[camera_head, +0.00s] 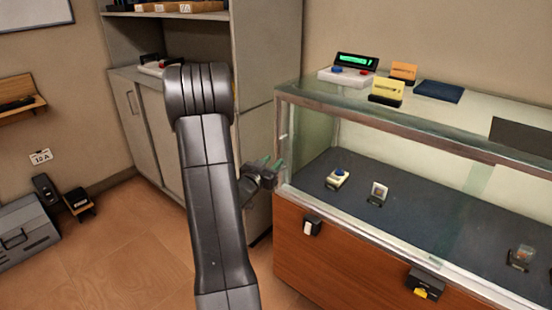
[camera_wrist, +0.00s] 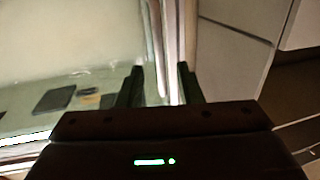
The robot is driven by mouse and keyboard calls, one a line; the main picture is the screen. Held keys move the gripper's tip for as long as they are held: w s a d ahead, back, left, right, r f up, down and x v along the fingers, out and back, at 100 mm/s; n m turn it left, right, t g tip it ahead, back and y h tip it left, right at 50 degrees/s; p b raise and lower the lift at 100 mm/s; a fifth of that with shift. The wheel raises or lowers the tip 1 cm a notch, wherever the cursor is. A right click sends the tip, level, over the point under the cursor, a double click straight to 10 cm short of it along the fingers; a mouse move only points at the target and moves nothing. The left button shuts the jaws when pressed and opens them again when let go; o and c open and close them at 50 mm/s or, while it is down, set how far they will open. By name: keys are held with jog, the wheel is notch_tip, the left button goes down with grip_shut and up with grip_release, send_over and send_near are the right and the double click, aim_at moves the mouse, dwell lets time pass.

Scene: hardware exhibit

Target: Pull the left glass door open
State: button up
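The display case has a glass front (camera_head: 400,165) in a metal frame above a wood base. It appears closed, and I cannot clearly make out where the left door ends. My gripper (camera_head: 268,168) is at the case's left front corner, partly behind my arm. In the wrist view my gripper (camera_wrist: 161,80) is open, with its two dark fingers apart. A pale upright metal edge (camera_wrist: 172,45) of the case shows between them, with the glass (camera_wrist: 70,30) on the left. I cannot tell whether either finger touches it. A small pale piece (camera_head: 284,136) sits near the corner post.
A grey cabinet (camera_head: 140,120) stands left of the case, close behind my arm. A device with a green display (camera_head: 356,62) and cards (camera_head: 386,92) lie on the case top. Small exhibits (camera_head: 338,178) stand inside. Floor (camera_head: 120,255) is clear at front left.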

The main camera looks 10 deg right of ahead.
aim_at(279, 156)
jog(key=shift+x, duration=1.7)
grip_shut()
